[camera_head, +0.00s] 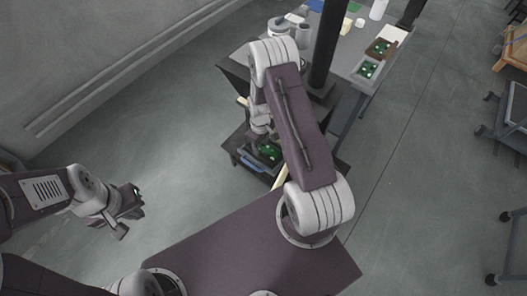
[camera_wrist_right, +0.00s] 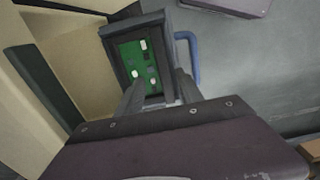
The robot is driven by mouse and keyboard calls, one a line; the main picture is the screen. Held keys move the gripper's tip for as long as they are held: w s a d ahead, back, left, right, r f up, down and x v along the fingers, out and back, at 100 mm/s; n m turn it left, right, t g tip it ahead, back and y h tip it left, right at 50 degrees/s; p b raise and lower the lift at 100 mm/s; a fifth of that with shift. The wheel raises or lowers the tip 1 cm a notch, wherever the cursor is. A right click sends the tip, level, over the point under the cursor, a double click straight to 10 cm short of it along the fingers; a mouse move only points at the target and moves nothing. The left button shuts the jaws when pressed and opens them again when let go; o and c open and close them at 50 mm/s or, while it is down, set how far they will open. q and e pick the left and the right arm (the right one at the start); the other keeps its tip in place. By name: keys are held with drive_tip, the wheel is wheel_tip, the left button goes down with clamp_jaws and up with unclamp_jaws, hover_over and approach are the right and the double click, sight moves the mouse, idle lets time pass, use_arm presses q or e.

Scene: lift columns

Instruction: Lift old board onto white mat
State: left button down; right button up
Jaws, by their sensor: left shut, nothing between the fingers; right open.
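A green circuit board (camera_head: 269,152) lies in a dark holder on a low dark stand; I take it to be the old board. In the right wrist view the green board (camera_wrist_right: 140,62) sits inside a dark grey frame. My right gripper (camera_head: 262,140) is at this board; its open fingers (camera_wrist_right: 157,92) show at the board's near end, and I cannot tell whether they touch it. My left gripper (camera_head: 133,203) is shut and empty, out over the floor at the left. A white flat sheet (camera_head: 394,34), likely the white mat, lies on the table at the back right.
The grey table (camera_head: 348,62) holds a green board in a brown tray (camera_head: 381,47), another in a pale tray (camera_head: 368,69), and several containers. A black column (camera_head: 326,45) stands near my right arm. A blue handle (camera_wrist_right: 191,52) is beside the frame. The floor at left is clear.

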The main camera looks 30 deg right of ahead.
drive_tip(key=f, duration=0.4)
drive_tip(key=shift+a+f, duration=0.25)
drive_tip(key=shift+a, duration=0.1)
drive_tip(key=shift+f, duration=0.3)
clamp_jaws()
drive_tip(key=shift+r, duration=0.1)
wheel_tip(320, 180, up, 10)
drive_tip(key=shift+p, duration=0.35)
